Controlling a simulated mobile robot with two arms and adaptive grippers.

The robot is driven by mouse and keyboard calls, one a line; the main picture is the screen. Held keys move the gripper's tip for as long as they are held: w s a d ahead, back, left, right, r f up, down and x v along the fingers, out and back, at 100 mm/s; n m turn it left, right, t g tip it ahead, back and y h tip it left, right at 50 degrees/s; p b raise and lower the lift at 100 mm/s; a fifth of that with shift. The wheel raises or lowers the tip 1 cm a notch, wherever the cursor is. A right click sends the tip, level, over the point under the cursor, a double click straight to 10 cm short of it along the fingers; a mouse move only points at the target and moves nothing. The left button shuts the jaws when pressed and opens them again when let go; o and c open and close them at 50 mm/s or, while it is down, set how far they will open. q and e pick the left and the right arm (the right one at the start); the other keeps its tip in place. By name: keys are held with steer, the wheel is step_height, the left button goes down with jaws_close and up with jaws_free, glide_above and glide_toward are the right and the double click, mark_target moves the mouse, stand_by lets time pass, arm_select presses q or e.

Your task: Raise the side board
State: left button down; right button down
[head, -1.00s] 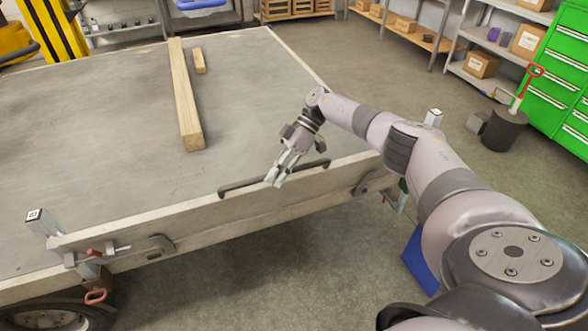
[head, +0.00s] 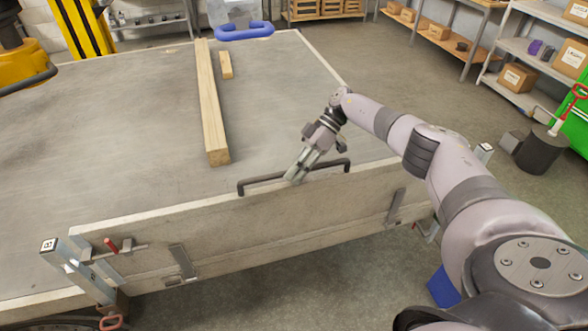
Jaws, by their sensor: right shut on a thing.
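The side board (head: 300,222) runs along the near edge of the trailer bed (head: 120,150), its outer face showing and standing roughly upright. A dark bar handle (head: 262,183) is fixed along its top edge. My right gripper (head: 293,176) is shut on this handle near its middle. A corner post (head: 90,272) with a red-handled latch (head: 112,246) stands at the board's left end. Another post (head: 484,152) shows at the right, partly behind my right arm. My left gripper is not in view.
A long timber (head: 212,110) and a short wood block (head: 226,66) lie on the bed. A blue object (head: 443,288) is on the floor below the right end. Shelves with boxes (head: 516,77) and a dark cylinder (head: 540,152) stand at the right.

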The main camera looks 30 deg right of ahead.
steer(key=shift+w+d, duration=0.1)
steer(key=shift+d, duration=0.15)
steer(key=c, duration=1.9)
jaws_free()
steer(key=shift+o, duration=1.2)
steer(key=shift+w+d+f, duration=0.1)
steer(key=shift+w, duration=0.1)
steer(key=shift+o, duration=0.5)
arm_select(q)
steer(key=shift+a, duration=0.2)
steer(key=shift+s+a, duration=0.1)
arm_select(e)
steer(key=v, duration=0.7)
steer(key=shift+r, duration=0.2)
steer(key=shift+d, duration=0.1)
